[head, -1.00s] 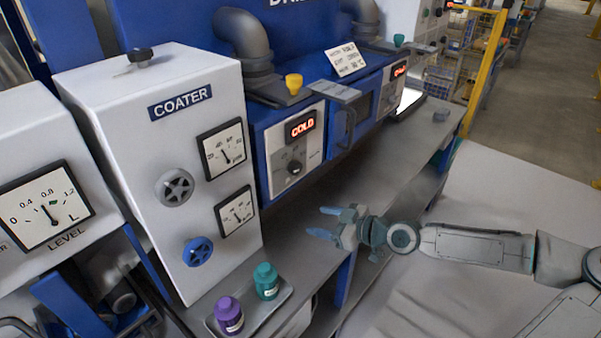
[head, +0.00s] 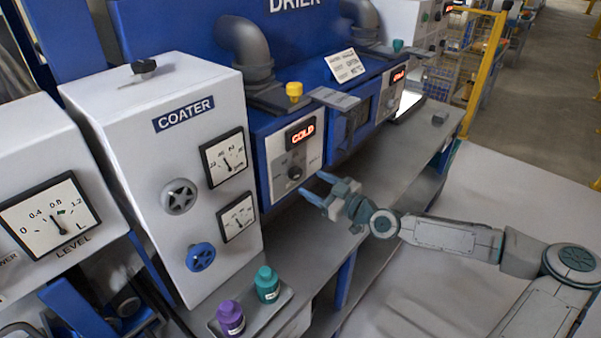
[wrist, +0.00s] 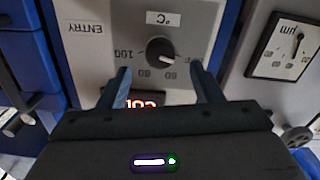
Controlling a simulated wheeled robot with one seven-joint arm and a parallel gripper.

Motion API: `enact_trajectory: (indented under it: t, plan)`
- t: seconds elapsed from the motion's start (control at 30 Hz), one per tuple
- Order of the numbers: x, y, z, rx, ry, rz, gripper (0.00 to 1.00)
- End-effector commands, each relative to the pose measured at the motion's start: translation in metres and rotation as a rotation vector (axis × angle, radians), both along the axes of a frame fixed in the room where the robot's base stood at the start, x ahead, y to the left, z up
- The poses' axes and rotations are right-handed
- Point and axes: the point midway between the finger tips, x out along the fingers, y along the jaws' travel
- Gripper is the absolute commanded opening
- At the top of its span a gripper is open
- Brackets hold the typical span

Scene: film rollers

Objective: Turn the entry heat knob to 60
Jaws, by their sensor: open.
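The entry heat knob (head: 294,172) is a round black knob on the grey panel of the blue drier, under a red display (head: 300,133) reading COLD. In the wrist view the panel appears upside down, and the knob (wrist: 160,51) sits in a dial marked 60, 80 and 100. A white mark on the knob points toward the lower right, near a partly readable label ending in F. My gripper (head: 316,188) is open and empty, just in front of the panel. In the wrist view its fingers (wrist: 160,72) lie on either side of the knob, apart from it.
The white coater (head: 165,150) with gauges and two handwheels stands left of the drier. A purple bottle (head: 230,318) and a teal bottle (head: 267,284) stand on a tray at the front. The drier's handle and ledge (head: 335,98) lie right of the panel.

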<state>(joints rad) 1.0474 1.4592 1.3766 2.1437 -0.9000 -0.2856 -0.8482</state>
Motion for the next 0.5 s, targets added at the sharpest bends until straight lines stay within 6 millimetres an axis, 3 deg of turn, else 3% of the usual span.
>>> enact_trajectory:
  t: [0.2,0.5]
  plan:
    - [0.021,0.028,0.002,0.0,0.001,0.002,0.59]
    - [0.035,0.045,0.0,-0.001,0.001,0.0,0.59]
